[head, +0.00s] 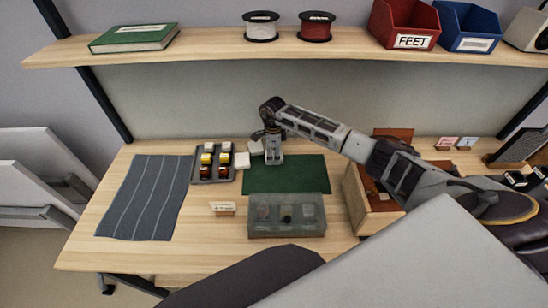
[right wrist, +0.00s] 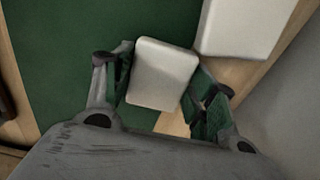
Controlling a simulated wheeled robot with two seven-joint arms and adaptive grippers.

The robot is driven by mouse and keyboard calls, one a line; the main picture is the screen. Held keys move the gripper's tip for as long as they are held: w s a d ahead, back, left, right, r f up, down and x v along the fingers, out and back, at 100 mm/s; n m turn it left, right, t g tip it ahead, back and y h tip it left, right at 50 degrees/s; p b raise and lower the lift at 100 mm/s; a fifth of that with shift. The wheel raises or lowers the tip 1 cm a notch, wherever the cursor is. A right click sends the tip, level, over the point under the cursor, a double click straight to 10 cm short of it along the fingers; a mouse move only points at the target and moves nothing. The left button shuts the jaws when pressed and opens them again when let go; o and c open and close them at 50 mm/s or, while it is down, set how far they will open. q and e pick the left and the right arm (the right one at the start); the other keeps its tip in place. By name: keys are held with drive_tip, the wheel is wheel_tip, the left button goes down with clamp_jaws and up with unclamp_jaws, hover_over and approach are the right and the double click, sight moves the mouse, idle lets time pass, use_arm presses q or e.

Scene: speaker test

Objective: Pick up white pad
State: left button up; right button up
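A white pad (right wrist: 162,73) lies between the fingers of my right gripper (right wrist: 165,85) in the right wrist view. The fingers are at its two sides, very close or touching; I cannot tell whether they press on it. A second, larger-looking white block (right wrist: 243,25) is at the upper right of that view. In the head view my right gripper (head: 273,160) points down at the back edge of the green mat (head: 290,176). White pieces show left of it, one beside the gripper (head: 256,148) and one lower left (head: 242,160). My left gripper is not in view.
A grey tray (head: 197,179) with small yellow, white and dark pieces stands left of the mat. A translucent box (head: 287,231) sits in front, an open wooden box (head: 359,203) to the right. A shelf (head: 225,51) with bins and spools hangs above. A striped cloth (head: 148,198) lies left.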

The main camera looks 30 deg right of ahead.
drive_tip(key=shift+c, duration=0.3)
drive_tip(key=shift+r, duration=0.8)
wheel_tip(320, 180, up, 8)
drive_tip(key=shift+f+b, duration=0.2)
drive_tip(key=shift+b, duration=0.4)
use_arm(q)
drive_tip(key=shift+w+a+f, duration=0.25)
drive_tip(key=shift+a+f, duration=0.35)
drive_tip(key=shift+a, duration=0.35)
use_arm(e)
drive_tip(key=shift+r, duration=0.4)
